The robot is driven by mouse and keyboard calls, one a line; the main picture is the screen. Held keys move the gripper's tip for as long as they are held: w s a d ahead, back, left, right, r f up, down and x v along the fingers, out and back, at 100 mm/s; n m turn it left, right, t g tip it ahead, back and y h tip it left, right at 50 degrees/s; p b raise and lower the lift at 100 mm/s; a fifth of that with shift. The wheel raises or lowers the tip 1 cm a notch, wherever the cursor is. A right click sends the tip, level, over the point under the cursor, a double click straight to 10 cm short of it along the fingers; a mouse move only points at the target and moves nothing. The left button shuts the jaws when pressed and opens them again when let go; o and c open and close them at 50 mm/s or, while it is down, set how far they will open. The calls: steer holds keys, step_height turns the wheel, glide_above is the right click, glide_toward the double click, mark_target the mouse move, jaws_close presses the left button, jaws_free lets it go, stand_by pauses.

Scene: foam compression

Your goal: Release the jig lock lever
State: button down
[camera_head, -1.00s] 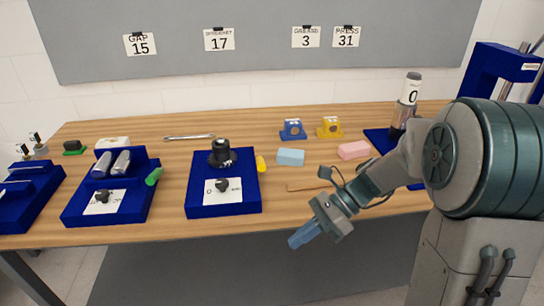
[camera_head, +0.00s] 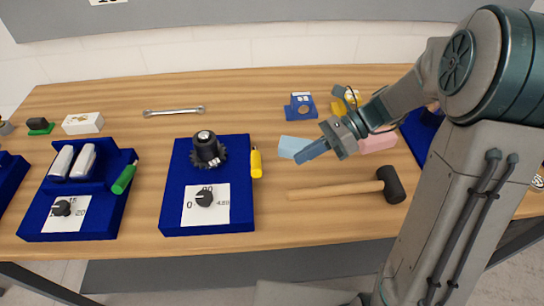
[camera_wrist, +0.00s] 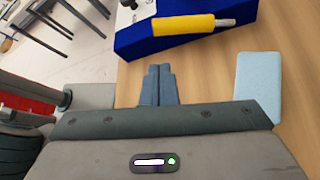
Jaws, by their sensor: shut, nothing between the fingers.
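My gripper (camera_head: 305,155) is shut and empty, in front of the light-blue foam block (camera_head: 290,147) in the head view. In the wrist view its fingers (camera_wrist: 157,85) point toward a blue fixture (camera_wrist: 130,38) with a yellow handle (camera_wrist: 185,25), apart from both. The foam block (camera_wrist: 258,88) lies to their right. In the head view the yellow handle (camera_head: 257,163) is at the right side of the blue fixture (camera_head: 178,160), which carries a dark toothed part (camera_head: 207,150) and a black knob (camera_head: 205,198). I cannot tell which part is the jig lock lever.
Left is another blue fixture (camera_head: 70,224) with grey cylinders (camera_head: 85,160) and a green handle (camera_head: 124,179). A mallet (camera_head: 390,184) lies near my arm. A pink block (camera_head: 378,142), a blue bracket (camera_head: 300,107) and a wrench (camera_head: 174,111) lie farther back. The table front is mostly clear.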

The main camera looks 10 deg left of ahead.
mark_target(256, 162)
steer(key=shift+s, duration=0.15)
steer(key=x, duration=1)
steer(key=shift+r+p, duration=0.1)
steer(key=shift+p, duration=0.2)
